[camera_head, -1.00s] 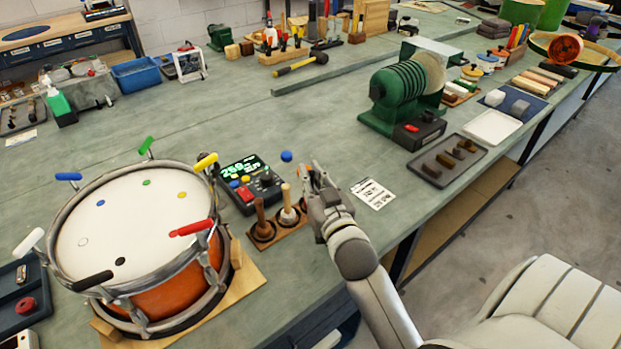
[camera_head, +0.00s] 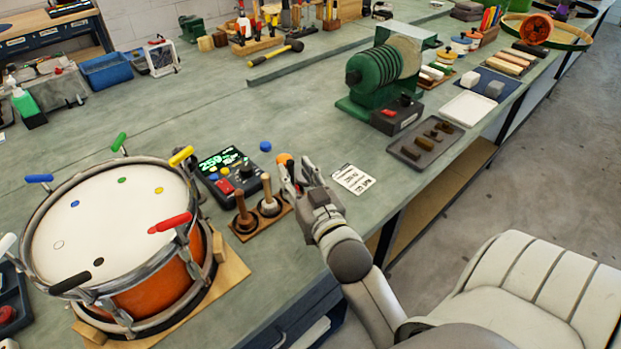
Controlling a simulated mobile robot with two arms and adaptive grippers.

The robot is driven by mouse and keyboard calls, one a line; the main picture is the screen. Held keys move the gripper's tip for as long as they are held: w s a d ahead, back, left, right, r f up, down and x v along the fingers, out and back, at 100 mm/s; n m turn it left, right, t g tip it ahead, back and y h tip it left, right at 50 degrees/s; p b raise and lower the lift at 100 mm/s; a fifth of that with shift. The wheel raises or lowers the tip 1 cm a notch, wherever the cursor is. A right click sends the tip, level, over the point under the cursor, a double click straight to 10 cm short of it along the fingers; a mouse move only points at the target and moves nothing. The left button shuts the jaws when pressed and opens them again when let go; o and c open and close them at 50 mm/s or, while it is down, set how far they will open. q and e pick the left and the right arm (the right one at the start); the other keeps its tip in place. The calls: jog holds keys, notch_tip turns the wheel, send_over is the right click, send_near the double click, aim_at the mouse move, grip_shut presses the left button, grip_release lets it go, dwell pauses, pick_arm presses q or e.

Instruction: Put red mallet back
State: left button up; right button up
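A wooden stand (camera_head: 246,234) on the bench holds a brown mallet (camera_head: 241,206) and a light wooden mallet (camera_head: 266,188), both upright. My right gripper (camera_head: 291,176) is just right of the light mallet, over the right end of the stand, and hides that end. A small orange, rounded head (camera_head: 284,159) with a bit of red below it shows at the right gripper's fingertips. It may be the red mallet; its handle is hidden, and I cannot tell whether the fingers are closed on it. My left gripper is not in view.
A drum (camera_head: 110,225) with coloured handles stands at the left on a wooden board. A control box with a green display (camera_head: 229,174) is behind the stand. A paper card (camera_head: 353,179) and a dark tray (camera_head: 426,144) lie to the right. A chair (camera_head: 525,290) stands in front.

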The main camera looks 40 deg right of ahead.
jog(key=b+v, duration=0.1)
jog(key=v, duration=0.7)
jog(key=shift+s, duration=0.25)
jog(key=shift+f, duration=0.1)
